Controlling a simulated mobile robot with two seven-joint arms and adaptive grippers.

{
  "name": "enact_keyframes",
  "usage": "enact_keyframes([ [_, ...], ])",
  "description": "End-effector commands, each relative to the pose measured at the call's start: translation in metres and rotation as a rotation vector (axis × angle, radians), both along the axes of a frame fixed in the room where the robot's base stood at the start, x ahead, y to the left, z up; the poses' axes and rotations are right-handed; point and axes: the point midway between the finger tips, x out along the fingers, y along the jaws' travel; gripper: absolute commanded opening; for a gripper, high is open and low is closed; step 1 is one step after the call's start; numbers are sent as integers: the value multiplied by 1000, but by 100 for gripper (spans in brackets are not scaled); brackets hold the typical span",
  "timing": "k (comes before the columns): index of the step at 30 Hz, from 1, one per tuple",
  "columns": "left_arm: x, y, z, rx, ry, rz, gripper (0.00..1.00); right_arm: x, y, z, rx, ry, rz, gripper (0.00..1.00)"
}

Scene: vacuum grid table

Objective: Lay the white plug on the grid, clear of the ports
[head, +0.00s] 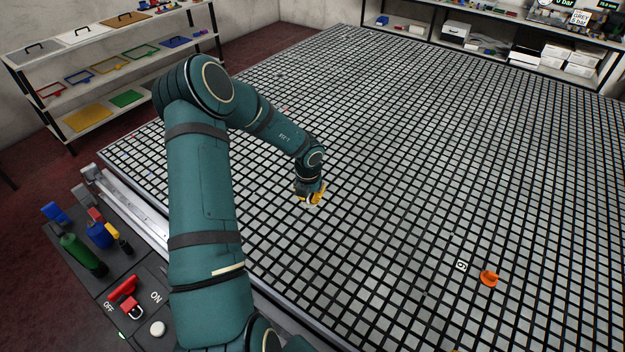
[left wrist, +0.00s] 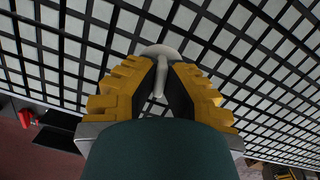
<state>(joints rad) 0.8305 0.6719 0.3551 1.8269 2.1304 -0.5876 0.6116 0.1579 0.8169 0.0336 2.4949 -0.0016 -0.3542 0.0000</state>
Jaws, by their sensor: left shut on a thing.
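My left gripper (head: 311,195) is above the near left part of the grid (head: 420,180). In the left wrist view its yellow and black fingers (left wrist: 160,88) are shut on the white plug (left wrist: 159,52). The plug has a round pale head beyond the fingertips and a thin stem between them. In the head view only a small pale bit shows under the fingers. I cannot tell whether the plug touches the grid. The ports are too small to make out surely. My right gripper is not in view.
An orange piece (head: 489,278) sits on the grid at the lower right, beside a white label marked 9 (head: 461,265). A side panel (head: 115,275) with bottles and a red padlock is at the lower left. Shelves (head: 110,60) stand at the back left. The grid around the gripper looks clear.

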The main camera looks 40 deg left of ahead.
Motion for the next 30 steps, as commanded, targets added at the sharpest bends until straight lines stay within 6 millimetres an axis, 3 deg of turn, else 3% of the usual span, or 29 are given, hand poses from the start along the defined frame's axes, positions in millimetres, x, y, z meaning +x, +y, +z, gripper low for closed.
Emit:
enact_keyframes([
  [3,-18,-14,2,-5,-5,-148,0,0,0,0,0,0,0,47],
  [9,-30,-25,3,-9,-10,-257,0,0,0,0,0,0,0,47],
  [22,-31,-25,1,-9,-10,-261,0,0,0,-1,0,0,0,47],
  [30,-30,-25,-15,-10,-11,-261,0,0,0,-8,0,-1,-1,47],
])
